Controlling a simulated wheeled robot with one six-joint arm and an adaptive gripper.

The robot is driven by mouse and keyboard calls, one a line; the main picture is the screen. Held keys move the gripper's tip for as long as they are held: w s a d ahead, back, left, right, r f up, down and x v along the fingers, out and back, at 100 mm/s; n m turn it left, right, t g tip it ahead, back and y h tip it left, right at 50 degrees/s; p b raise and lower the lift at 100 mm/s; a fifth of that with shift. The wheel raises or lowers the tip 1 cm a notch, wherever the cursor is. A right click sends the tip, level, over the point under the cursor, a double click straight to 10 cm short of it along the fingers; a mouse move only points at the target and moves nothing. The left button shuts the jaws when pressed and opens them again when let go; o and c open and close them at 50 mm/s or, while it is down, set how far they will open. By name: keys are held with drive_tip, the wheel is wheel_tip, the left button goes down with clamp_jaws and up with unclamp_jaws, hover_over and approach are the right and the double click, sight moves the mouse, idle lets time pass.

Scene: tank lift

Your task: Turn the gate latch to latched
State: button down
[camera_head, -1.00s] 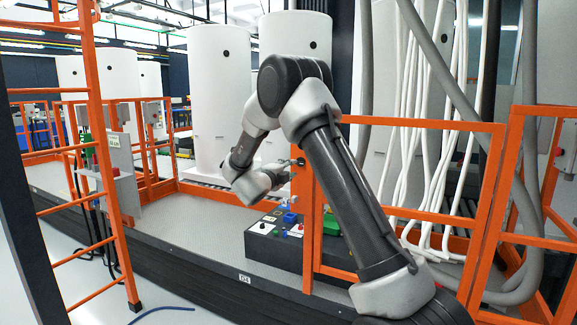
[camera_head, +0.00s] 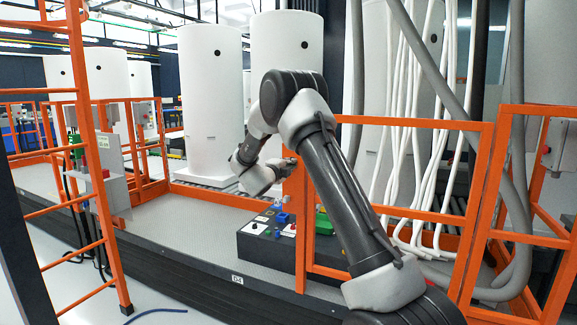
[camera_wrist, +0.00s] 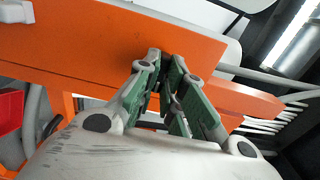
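The orange gate (camera_head: 398,120) stands right of centre in the head view, with its left post beside my gripper (camera_head: 288,163). In the wrist view my gripper (camera_wrist: 167,68) has its two green-padded fingers close together at the tips, in front of a broad orange bar (camera_wrist: 100,40). A narrow dark gap or dark part shows between the fingers; I cannot tell which. The gate latch is not clearly visible; my gripper and arm cover the place near the post. Its angle cannot be read.
A dark box with coloured controls (camera_head: 262,247) sits low on the platform, left of the gate. An orange ladder (camera_head: 92,150) stands at the left. White tanks (camera_head: 210,100) stand behind, and pale hoses (camera_head: 405,130) hang behind the gate. Open platform lies left of the box.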

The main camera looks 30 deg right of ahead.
idle(0.4)
drive_tip(key=shift+f+n, duration=0.15)
drive_tip(key=shift+n, duration=8.85)
drive_tip(key=c, duration=1.5)
unclamp_jaws()
drive_tip(key=v, duration=1.2)
